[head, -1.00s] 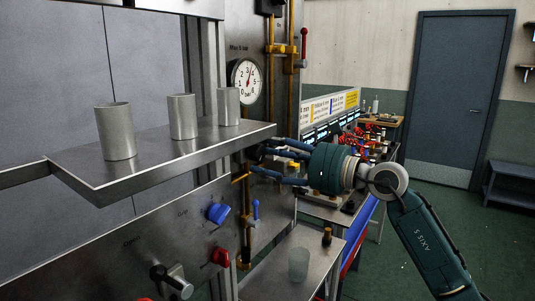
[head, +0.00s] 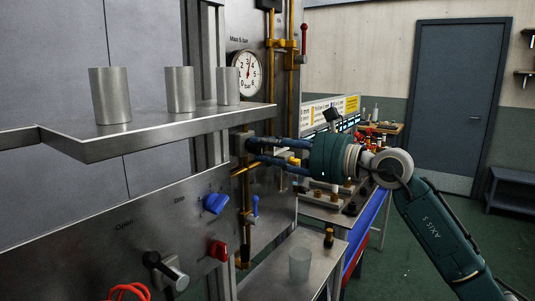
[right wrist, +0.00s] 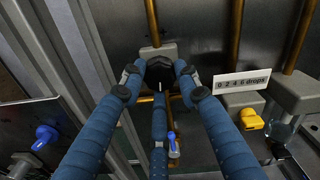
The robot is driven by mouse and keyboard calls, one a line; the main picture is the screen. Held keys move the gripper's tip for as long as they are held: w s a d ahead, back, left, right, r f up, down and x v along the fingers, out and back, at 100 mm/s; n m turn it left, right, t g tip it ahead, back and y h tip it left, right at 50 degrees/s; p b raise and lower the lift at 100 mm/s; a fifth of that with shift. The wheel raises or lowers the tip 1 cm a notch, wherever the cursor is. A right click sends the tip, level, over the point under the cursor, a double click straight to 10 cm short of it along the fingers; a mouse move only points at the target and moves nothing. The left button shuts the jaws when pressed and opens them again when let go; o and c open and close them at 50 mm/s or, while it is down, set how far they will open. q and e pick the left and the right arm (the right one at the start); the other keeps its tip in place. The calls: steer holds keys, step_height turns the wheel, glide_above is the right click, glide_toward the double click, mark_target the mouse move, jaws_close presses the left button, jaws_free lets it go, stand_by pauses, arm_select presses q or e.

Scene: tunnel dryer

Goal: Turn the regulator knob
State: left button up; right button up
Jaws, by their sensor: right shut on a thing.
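The regulator knob (right wrist: 157,84) is a dark, round knob on a grey body (right wrist: 156,52) on the panel pipework. My right gripper (right wrist: 158,78) is shut on it, with its blue fingers around its sides. In the head view my right gripper (head: 249,151) reaches in from the right, just below the metal shelf's end. There the fingers hide most of the knob. A round white pressure gauge (head: 245,72) hangs above, its needle pointing near the top of the dial. My left gripper is not in view.
The metal shelf (head: 150,140) with three grey cups (head: 110,97) juts out left of my gripper. A blue knob (head: 215,203), red knob (head: 218,250) and small blue lever (head: 255,206) sit below. A yellow knob (right wrist: 250,120) is to the right.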

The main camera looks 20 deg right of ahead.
steer(key=o, duration=1.1)
steer(key=shift+o, duration=0.2)
steer(key=shift+s+d, duration=0.1)
steer(key=v, duration=1.1)
steer(key=shift+s+d, duration=0.3)
